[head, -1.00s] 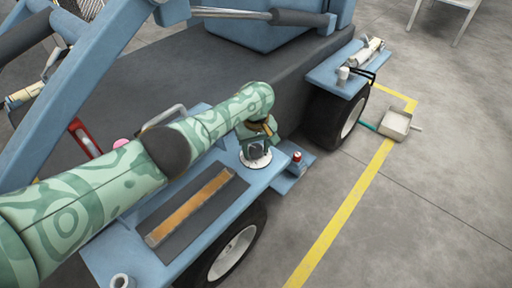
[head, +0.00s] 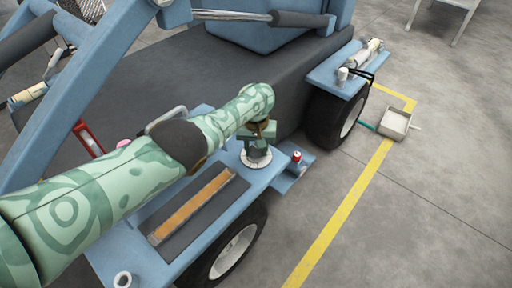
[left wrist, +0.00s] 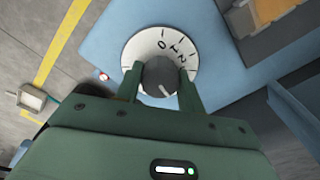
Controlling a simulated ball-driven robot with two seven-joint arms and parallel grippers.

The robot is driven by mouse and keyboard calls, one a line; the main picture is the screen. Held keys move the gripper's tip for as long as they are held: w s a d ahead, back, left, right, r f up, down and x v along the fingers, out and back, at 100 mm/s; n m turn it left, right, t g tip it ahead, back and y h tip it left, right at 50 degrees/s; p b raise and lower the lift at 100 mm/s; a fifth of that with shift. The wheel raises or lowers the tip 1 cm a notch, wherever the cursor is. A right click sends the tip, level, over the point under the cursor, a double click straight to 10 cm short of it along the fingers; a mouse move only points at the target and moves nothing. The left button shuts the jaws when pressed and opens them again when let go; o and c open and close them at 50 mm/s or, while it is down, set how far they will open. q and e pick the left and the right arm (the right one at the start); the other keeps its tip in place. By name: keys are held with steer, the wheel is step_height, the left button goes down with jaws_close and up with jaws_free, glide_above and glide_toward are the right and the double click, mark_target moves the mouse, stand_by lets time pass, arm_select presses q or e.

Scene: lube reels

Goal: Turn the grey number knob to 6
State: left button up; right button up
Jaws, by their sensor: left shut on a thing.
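The grey knob (left wrist: 159,75) sits in the middle of a round white dial (left wrist: 143,47) with black numbers. The 0, 1 and 2 show along the dial's upper right part; the rest of the scale is hidden by my gripper. A white pointer line on the knob points toward the gripper body, to the lower right. My left gripper (left wrist: 160,84) has one finger on each side of the knob and is shut on it. In the head view the dial (head: 257,163) shows below my left gripper (head: 257,148), and the knob is mostly hidden. My right gripper is out of view.
The dial stands on a blue platform (head: 215,228) beside an orange-brown strip (head: 192,206). A red and white small object (head: 296,156) is to its right. A dark wheel (head: 236,250) is below. The floor to the right holds a grey pan (head: 396,123).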

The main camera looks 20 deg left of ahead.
arm_select(q)
steer(key=m, duration=0.7)
steer(key=shift+w+r, duration=0.1)
stand_by(0.4)
steer(key=o, duration=1)
steer(key=shift+c, duration=0.2)
